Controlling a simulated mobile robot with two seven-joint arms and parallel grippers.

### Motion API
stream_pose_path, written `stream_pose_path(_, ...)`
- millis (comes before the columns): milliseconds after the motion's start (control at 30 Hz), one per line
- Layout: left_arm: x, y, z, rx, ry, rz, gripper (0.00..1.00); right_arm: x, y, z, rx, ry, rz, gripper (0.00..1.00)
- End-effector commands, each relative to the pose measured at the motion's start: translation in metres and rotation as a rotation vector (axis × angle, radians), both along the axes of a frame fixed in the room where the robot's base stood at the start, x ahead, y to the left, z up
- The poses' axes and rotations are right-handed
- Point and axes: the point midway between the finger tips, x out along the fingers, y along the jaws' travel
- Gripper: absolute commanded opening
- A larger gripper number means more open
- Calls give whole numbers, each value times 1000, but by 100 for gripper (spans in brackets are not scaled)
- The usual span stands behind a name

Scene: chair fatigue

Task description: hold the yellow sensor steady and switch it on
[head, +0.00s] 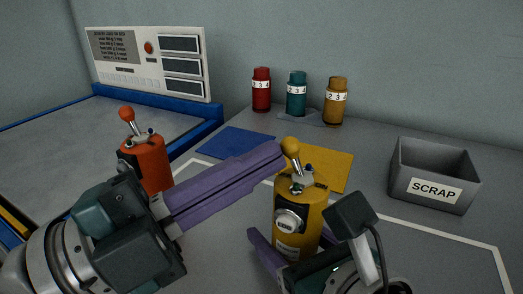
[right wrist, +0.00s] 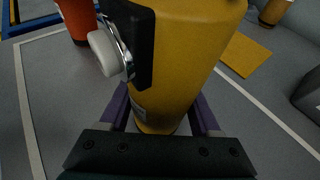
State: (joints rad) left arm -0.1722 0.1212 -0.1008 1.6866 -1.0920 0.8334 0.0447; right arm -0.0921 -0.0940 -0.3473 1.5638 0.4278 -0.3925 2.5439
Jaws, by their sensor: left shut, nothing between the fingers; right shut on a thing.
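The yellow sensor (head: 298,222) stands upright on the grey table, with a ball-tipped lever (head: 291,149) on top and a round white knob (head: 289,221) on its front. My right gripper (head: 282,262) is shut on its lower body; in the right wrist view its purple fingers (right wrist: 160,112) lie on either side of the yellow cylinder (right wrist: 185,50). My left gripper (head: 280,153) is shut and empty, its fingertips beside the lever's ball at the sensor's top left. I cannot tell whether they touch the ball.
An orange sensor (head: 146,165) with its own lever stands at the left. Red, teal and amber numbered cylinders (head: 296,95) stand at the back. A grey scrap bin (head: 432,176) is at the right. Blue (head: 232,142) and yellow (head: 333,166) mats lie behind. A white control panel (head: 148,62) stands back left.

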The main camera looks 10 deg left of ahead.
Motion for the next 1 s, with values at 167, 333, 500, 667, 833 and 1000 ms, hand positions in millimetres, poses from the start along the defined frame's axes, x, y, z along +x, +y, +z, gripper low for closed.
stream_pose_path(167, 0, 0, 0, 3, -1, 0, 0, 0, 0, 0, -1, 1, 0, 1)
stream_pose_path(333, 0, 0, 1, 33, -10, -1, 0, 0, 0, 0, -1, 1, 0, 1)
stream_pose_path(500, 0, -1, 2, 58, -20, -1, 0, 0, 0, 0, -1, 1, 0, 1)
stream_pose_path(667, -1, -2, 2, 81, -28, -2, 0, 0, 0, 0, -1, 1, 0, 1)
stream_pose_path(833, -1, -2, 3, 108, -39, -1, 0, 0, 0, -1, -1, 1, 0, 1)
stream_pose_path(1000, -2, -4, 5, 150, -54, -3, 0, 0, 0, -1, 0, 1, 1, 1)
